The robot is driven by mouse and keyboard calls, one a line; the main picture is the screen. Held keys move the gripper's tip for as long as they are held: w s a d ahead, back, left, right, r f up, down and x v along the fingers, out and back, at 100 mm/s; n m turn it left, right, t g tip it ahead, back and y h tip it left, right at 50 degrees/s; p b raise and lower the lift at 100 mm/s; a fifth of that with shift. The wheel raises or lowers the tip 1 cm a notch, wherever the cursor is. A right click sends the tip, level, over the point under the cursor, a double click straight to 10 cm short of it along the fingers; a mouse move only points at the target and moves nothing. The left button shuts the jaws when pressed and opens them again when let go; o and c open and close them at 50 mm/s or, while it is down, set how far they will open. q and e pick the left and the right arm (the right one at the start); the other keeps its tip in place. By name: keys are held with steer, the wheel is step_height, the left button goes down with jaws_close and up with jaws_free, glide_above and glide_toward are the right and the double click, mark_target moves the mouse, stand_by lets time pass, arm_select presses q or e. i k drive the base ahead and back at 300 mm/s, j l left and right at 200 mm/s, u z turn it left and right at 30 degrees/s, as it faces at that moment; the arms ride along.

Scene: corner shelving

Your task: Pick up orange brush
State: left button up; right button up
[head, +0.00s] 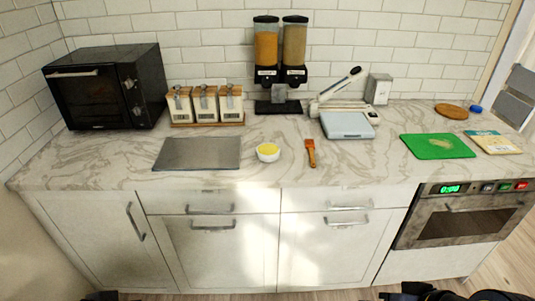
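The orange brush (311,153) lies on the marble counter (350,164), near its front edge and right of the middle. Its handle points away from me and its wider bristle end is toward the front. Nothing touches it. Only dark parts of my arms show at the bottom edge, at the lower left and lower right. They are well below the counter top and far from the brush. No gripper fingers can be made out.
A small bowl with yellow contents (268,152) stands left of the brush. A pale blue-grey scale-like device (347,126) is behind it to the right. A grey metal board (197,154) lies left, a green board (437,146) right. The counter around the brush's front is clear.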

mark_target(309, 143)
steer(key=i+l+u, duration=0.25)
steer(key=i+l, duration=0.3)
steer(key=i+l+u, duration=0.3)
steer(key=i+l, duration=0.25)
steer(key=l, duration=0.15)
